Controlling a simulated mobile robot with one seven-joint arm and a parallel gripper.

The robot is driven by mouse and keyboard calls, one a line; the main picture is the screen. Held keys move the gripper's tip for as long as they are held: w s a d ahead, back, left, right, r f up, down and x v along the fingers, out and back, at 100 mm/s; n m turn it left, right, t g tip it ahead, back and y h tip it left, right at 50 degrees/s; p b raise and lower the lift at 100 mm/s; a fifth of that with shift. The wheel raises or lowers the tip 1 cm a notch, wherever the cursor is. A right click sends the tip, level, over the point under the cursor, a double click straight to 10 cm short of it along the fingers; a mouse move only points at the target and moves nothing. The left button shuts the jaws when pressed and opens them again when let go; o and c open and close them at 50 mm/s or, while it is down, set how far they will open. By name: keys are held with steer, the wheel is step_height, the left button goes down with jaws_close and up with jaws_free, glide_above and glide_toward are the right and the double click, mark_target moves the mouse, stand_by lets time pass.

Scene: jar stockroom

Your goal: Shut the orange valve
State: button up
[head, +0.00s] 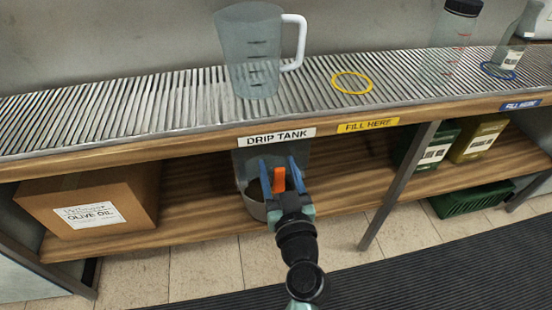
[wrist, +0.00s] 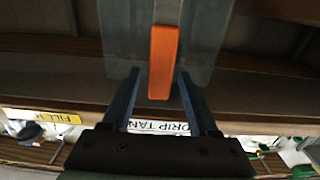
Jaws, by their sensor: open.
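The orange valve (head: 279,180) is a small orange lever on the front of the grey drip tank (head: 296,152), below the shelf edge with the DRIP TANK label (head: 277,137). In the wrist view the orange valve (wrist: 163,62) is a long bar, upright in the picture, in front of the grey tank body (wrist: 205,40). My gripper (head: 281,166) is open, with one blue finger on each side of the lever in the head view. In the wrist view my gripper (wrist: 158,75) has its fingertips on either side of the lever's end, with gaps visible. I cannot tell if either finger touches it.
A clear jug (head: 250,60) stands on the slatted counter (head: 150,100) above. A yellow ring (head: 352,82) lies to its right. A cardboard box (head: 90,200) sits on the lower shelf at left. A metal post (head: 398,185) stands right of my arm.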

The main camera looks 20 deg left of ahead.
steer(key=shift+x, duration=1.2)
jaws_close()
stand_by(0.6)
